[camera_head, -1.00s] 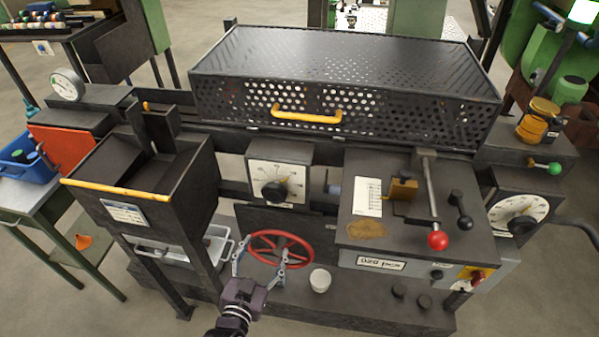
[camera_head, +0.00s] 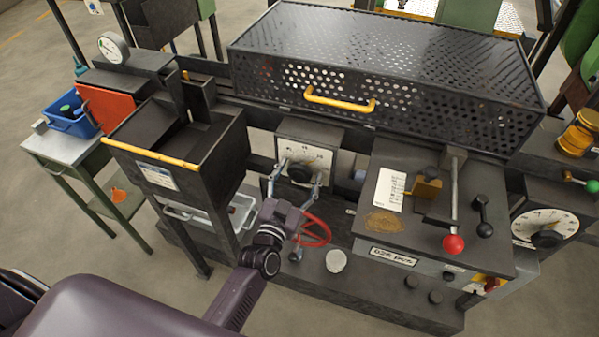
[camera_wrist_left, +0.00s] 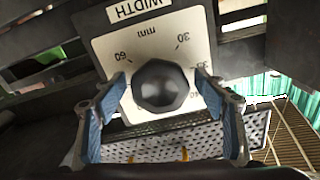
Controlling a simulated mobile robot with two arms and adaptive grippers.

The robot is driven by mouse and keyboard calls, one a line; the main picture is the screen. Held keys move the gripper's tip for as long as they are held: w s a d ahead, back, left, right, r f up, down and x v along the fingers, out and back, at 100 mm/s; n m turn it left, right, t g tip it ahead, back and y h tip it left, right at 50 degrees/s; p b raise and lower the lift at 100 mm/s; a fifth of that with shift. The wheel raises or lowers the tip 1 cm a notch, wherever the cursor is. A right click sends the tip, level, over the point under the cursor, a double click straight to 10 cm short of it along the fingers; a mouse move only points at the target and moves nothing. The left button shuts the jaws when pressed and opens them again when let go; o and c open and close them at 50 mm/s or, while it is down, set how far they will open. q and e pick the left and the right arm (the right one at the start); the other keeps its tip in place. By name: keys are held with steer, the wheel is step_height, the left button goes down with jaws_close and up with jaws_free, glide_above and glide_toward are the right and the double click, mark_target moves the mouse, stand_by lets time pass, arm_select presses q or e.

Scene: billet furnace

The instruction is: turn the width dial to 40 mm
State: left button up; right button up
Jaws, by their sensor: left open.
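The width dial (camera_head: 304,160) is a pale plate with a black knob (camera_head: 299,173) on the front of the dark machine. My left gripper (camera_head: 301,182) is open, one finger on each side of the knob. In the left wrist view the blue-padded fingers stand apart from the knob, with gaps on both sides. My right gripper is not in view.
A red handwheel (camera_head: 316,232) sits just below the dial, close to my left gripper. A hopper with a yellow edge (camera_head: 150,152) stands left. A red-knobbed lever (camera_head: 453,244) and another dial (camera_head: 545,228) are right. A perforated cover (camera_head: 390,75) is above.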

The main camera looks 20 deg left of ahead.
arm_select(q)
steer(key=c, duration=1.2)
steer(key=shift+o, duration=0.2)
steer(key=shift+n, duration=0.3)
steer(key=shift+n, duration=0.5)
steer(key=n, duration=0.6)
steer(key=shift+d, duration=0.15)
steer(key=n, duration=0.4)
steer(key=shift+n, duration=0.3)
steer(key=n+b, duration=0.1)
steer(key=n, duration=0.4)
steer(key=shift+r+n, duration=0.1)
steer(key=shift+n, duration=0.2)
